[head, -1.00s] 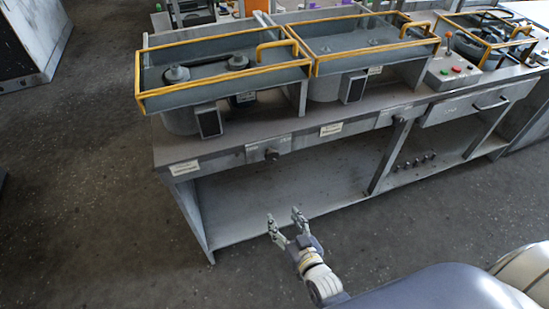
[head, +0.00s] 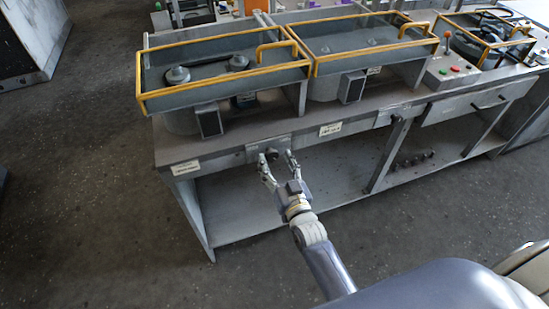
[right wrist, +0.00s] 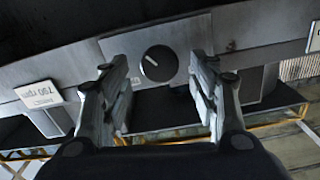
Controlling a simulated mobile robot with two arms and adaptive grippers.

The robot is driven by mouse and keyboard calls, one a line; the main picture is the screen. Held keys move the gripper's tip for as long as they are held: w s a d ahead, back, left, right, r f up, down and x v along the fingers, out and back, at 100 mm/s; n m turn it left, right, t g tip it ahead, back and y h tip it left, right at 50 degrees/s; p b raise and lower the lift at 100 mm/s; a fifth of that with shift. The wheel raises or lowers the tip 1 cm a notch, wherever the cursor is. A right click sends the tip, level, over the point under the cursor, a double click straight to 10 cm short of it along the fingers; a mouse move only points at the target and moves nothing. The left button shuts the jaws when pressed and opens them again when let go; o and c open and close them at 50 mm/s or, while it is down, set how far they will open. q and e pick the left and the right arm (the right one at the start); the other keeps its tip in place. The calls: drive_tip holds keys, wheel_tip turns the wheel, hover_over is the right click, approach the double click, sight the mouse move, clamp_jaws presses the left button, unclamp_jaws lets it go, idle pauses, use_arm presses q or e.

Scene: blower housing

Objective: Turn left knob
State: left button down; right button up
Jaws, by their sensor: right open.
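The left knob (head: 271,154) is a small dark round knob on the front panel of the bench. In the right wrist view the knob (right wrist: 159,63) has a pale pointer line slanting to the upper left, on a light plate. My right gripper (head: 277,164) is open in front of the knob, its fingers to either side of it. In the right wrist view the fingers of the gripper (right wrist: 159,80) stand apart with the knob showing between and beyond them. I cannot tell whether they touch it. My left gripper is not in view.
Two grey blower housings with yellow guard rails (head: 225,93) stand on the bench (head: 225,133). Another knob (head: 397,119) is further right on the panel. A control box (head: 450,72) with buttons is at the right. The lower shelf (head: 330,185) is mostly clear.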

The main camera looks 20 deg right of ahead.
drive_tip(key=shift+w, duration=0.8)
drive_tip(key=shift+c, duration=0.2)
drive_tip(key=c, duration=1)
drive_tip(key=shift+m, duration=0.3)
drive_tip(key=m, duration=0.3)
drive_tip(key=shift+d, duration=0.1)
drive_tip(key=shift+f+m, duration=0.1)
drive_tip(key=shift+m, duration=1.8)
